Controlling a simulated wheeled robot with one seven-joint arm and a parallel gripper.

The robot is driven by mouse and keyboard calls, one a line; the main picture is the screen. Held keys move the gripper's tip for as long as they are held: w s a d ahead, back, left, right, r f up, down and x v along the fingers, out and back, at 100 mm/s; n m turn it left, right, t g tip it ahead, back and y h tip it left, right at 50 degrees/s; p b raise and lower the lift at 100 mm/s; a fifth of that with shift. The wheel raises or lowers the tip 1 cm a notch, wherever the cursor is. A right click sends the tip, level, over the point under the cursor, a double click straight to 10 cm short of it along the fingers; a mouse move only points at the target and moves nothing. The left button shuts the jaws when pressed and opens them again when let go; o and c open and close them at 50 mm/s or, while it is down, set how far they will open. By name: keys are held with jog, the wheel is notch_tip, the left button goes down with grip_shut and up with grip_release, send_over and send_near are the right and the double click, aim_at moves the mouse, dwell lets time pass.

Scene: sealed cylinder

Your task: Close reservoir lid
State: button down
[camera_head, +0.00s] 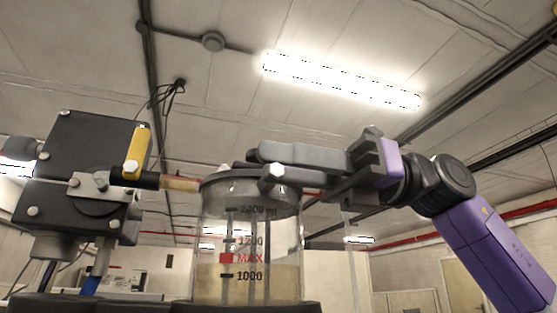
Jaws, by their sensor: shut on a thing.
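The reservoir (250,240) is a clear cylinder with printed volume marks, a red MAX mark and cloudy tan liquid in its lower part. A dark grey lid or collar (225,186) is at its top, roughly level. From this low angle I cannot tell whether the lid is fully seated. My gripper (262,155) comes in from the right with its grey fingers lying across the top of the reservoir. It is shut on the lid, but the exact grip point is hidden. A pale bolt head (278,170) shows just below the fingers.
A black bolted block (90,150) with a yellow lever (136,153) stands close on the left. A tan pipe (180,184) runs from it to the reservoir top. A dark base (250,308) is below the reservoir. Space above is open to the ceiling.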

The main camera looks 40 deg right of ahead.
jog(key=c, duration=1.5)
grip_release()
jog(key=shift+o, duration=0.2)
jog(key=b+v, duration=0.1)
jog(key=v, duration=0.7)
jog(key=shift+a, duration=0.1)
